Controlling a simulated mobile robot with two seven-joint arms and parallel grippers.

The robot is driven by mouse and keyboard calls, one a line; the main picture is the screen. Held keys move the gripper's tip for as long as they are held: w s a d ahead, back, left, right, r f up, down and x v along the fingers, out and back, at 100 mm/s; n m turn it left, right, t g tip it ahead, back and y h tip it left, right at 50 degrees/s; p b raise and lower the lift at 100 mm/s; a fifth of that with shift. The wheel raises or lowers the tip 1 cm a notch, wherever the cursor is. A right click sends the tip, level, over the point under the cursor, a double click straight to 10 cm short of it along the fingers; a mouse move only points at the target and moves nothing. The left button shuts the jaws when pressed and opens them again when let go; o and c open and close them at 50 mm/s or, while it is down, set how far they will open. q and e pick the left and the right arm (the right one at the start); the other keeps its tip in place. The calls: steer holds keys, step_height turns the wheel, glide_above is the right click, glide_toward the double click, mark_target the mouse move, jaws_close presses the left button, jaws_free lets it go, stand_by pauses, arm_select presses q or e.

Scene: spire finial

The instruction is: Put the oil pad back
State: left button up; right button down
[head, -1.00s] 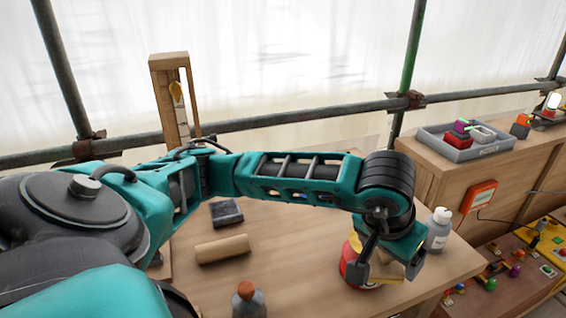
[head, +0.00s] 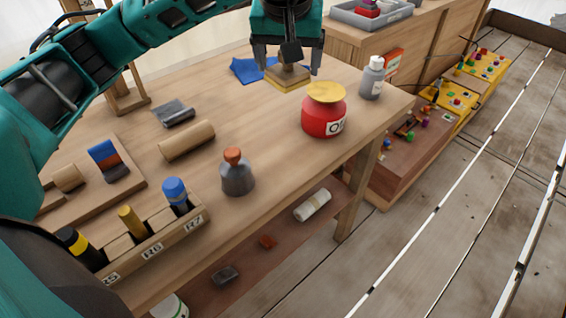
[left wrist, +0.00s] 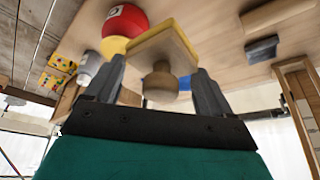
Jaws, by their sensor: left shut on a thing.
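The oil pad (head: 288,80) is a small square block with a yellowish layer and a wooden knob on top. It is between the fingers of my left gripper (head: 288,60), which is shut on it. In the left wrist view the pad (left wrist: 165,42) and its knob show between the two grey fingers. I cannot tell whether the pad touches the table. The red oil jar (head: 324,116), with a yellow lid and a partly visible label, stands upright just in front and to the right. It also shows in the left wrist view (left wrist: 125,20). My right gripper is not in view.
A blue cloth (head: 246,69) lies left of the pad. A grey bottle (head: 372,78) stands right of the jar, near the table edge. A grey flask (head: 237,176), a wooden roll (head: 187,140) and a labelled rack (head: 155,243) are nearer. The bench's middle is mostly clear.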

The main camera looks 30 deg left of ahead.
arm_select(q)
steer(key=shift+w+a+r+n+b, duration=0.15)
steer(key=shift+w+r+n+b, duration=0.05)
steer(key=shift+r, duration=0.15)
steer(key=shift+w+a+r+n+b, duration=0.15)
steer(key=shift+r+n, duration=0.05)
steer(key=shift+r, duration=0.15)
steer(key=shift+f, duration=0.35)
step_height(320, 180, down, 14)
steer(key=shift+a+r+b, duration=0.1)
steer(key=shift+r+b, duration=0.1)
steer(key=shift+b, duration=0.7)
steer(key=shift+f, duration=0.55)
step_height(320, 180, down, 3)
steer(key=shift+f, duration=0.2)
steer(key=shift+f+b, duration=0.3)
steer(key=shift+f, duration=0.05)
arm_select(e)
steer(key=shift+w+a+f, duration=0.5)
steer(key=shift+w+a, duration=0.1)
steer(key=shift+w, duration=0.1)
